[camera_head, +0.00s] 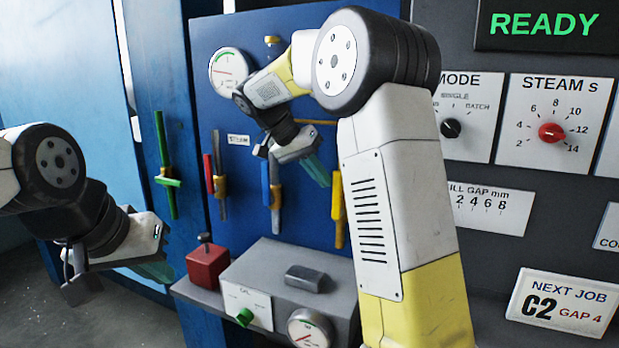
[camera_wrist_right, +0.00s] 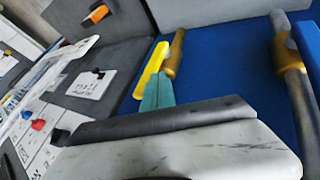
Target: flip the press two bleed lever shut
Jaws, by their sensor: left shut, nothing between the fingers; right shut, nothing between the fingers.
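Several coloured levers on brass fittings are mounted on the blue press: a red lever (camera_head: 209,174), a blue lever (camera_head: 265,183) and a yellow lever (camera_head: 337,207). All hang about upright in the head view; I cannot read which one is the bleed lever. My right gripper (camera_head: 320,172) is shut and empty, its teal fingertips between the blue and yellow levers. In the right wrist view the yellow lever (camera_wrist_right: 150,70) lies just beyond the teal fingertips (camera_wrist_right: 157,93); contact cannot be told. My left gripper (camera_head: 157,270) is shut and empty at the lower left, away from the levers.
A green lever (camera_head: 166,165) is on the blue post at left. A grey ledge (camera_head: 275,262) below the panel carries a red box (camera_head: 207,264) with a knob, a green dial and a gauge (camera_head: 312,328). My right arm covers part of the panel. A control board with a READY display (camera_head: 545,25) stands right.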

